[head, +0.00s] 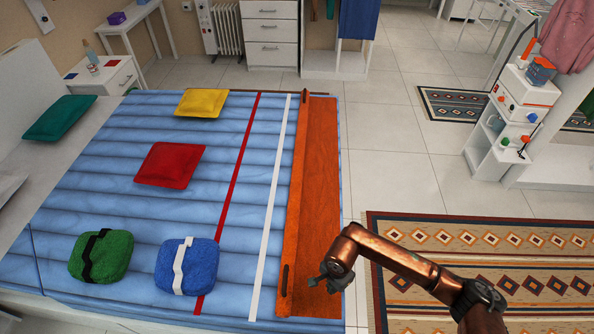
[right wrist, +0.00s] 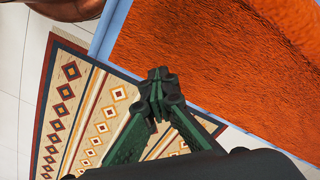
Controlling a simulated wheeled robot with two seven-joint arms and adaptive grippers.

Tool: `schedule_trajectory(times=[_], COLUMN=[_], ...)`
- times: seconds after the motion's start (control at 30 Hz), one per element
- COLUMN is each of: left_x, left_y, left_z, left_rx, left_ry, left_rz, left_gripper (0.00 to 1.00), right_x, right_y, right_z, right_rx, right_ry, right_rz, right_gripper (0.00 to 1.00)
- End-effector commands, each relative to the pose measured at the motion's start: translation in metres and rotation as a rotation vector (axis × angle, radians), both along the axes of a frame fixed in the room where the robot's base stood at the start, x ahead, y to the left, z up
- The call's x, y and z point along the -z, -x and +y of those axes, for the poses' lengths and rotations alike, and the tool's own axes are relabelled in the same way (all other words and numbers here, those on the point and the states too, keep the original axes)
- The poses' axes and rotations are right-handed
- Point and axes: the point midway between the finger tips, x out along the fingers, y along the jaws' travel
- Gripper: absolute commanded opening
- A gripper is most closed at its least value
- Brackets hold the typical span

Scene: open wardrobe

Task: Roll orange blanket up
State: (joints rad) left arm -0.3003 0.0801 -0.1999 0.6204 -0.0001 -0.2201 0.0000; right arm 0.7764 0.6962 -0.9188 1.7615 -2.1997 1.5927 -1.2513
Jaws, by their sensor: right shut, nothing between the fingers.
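The orange blanket (head: 319,190) lies flat as a long strip along the right edge of the bed. A narrow orange bar (head: 292,240) with a dark handle near each end runs along its left side. My right gripper (head: 322,281) is by the near right part of the blanket, its fingers closed and empty. In the right wrist view the closed fingers (right wrist: 160,78) show beside the bed's edge, with the blanket (right wrist: 220,60) to the upper right. I cannot tell whether the gripper touches the blanket. My left gripper is not in view.
The blue bed cover (head: 235,190) has a white stripe (head: 271,205) and a red stripe (head: 237,165). Red (head: 169,165), yellow (head: 201,103) and teal (head: 60,117) cushions lie on the bed, with green (head: 98,260) and blue (head: 200,266) bundles nearer. A patterned rug (head: 500,245) covers the right floor.

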Motion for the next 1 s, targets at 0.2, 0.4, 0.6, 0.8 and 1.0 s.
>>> schedule_trajectory(times=[0.2,0.4,0.6,0.8,1.0], left_x=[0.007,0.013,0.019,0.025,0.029], left_y=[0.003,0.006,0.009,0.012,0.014], left_z=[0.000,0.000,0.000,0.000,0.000], left_rx=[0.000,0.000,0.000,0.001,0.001], left_ry=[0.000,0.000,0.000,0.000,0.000], left_rz=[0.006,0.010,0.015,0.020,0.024], left_gripper=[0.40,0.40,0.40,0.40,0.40], right_x=[0.001,0.001,0.002,0.002,0.001], right_y=[-0.007,-0.013,-0.019,-0.025,-0.029], right_z=[0.019,0.035,0.050,0.066,0.078], right_rx=[-0.002,-0.003,-0.002,-0.002,-0.001], right_ry=[-0.001,-0.001,0.000,-0.001,0.000], right_rz=[0.001,0.001,0.001,0.001,0.001], right_gripper=[0.00,0.00,0.00,0.00,0.00])
